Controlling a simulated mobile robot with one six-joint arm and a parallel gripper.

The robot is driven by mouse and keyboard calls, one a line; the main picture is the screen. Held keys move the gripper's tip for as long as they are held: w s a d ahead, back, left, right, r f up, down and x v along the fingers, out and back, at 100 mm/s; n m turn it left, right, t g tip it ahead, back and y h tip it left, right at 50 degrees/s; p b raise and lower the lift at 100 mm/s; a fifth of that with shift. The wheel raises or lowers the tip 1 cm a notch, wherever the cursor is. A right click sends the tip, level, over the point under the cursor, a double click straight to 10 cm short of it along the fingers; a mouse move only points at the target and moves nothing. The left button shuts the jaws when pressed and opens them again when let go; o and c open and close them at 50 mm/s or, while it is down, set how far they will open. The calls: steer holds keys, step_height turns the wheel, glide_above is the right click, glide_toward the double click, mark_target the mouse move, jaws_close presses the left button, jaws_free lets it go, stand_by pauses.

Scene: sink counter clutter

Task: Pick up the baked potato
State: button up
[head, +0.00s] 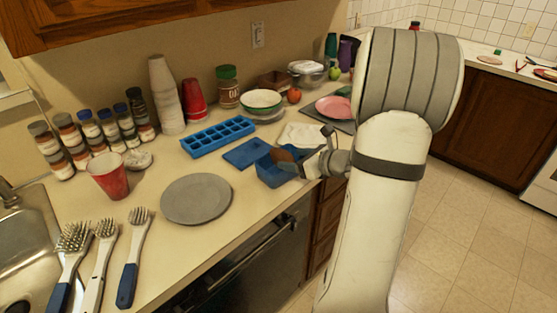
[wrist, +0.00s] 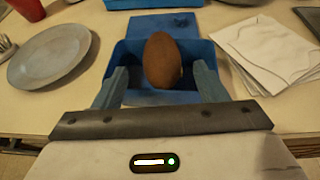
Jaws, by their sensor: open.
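The baked potato (wrist: 163,61) is a brown oval in the wrist view, standing out above a blue open container (wrist: 128,52). In the head view the potato (head: 283,156) is partly hidden by my gripper, at the container (head: 268,175) near the counter's front edge. My gripper (wrist: 160,78) is open, with one finger on each side of the potato. Gaps show between the fingers and the potato. I cannot tell whether the potato rests on the container's floor.
A blue lid (head: 247,153) lies behind the container. White napkins (head: 303,135) lie to the right and a grey plate (head: 196,199) to the left. A blue ice tray (head: 218,137), a bowl (head: 262,101) and a pink plate (head: 334,108) stand farther back.

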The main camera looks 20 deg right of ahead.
mark_target(283, 158)
steer(key=x, duration=0.5)
steer(key=shift+w+f+p, duration=0.2)
steer(key=shift+p, duration=0.2)
steer(key=c, duration=1.2)
step_height(283, 158, up, 9)
steer(key=shift+r, duration=0.1)
steer(key=shift+c, duration=0.2)
steer(key=shift+w+d+r+h+b, duration=0.2)
steer(key=shift+d+r+h+b, duration=0.1)
steer(key=shift+d+r+h, duration=0.45)
steer(key=shift+d+r+n+h, duration=0.2)
steer(key=shift+n+h, duration=0.1)
steer(key=shift+h, duration=0.45)
steer(key=f, duration=0.3)
steer(key=f+b, duration=0.1)
steer(key=f, duration=0.5)
steer(key=shift+d+f+b, duration=0.35)
steer(key=shift+f, duration=0.05)
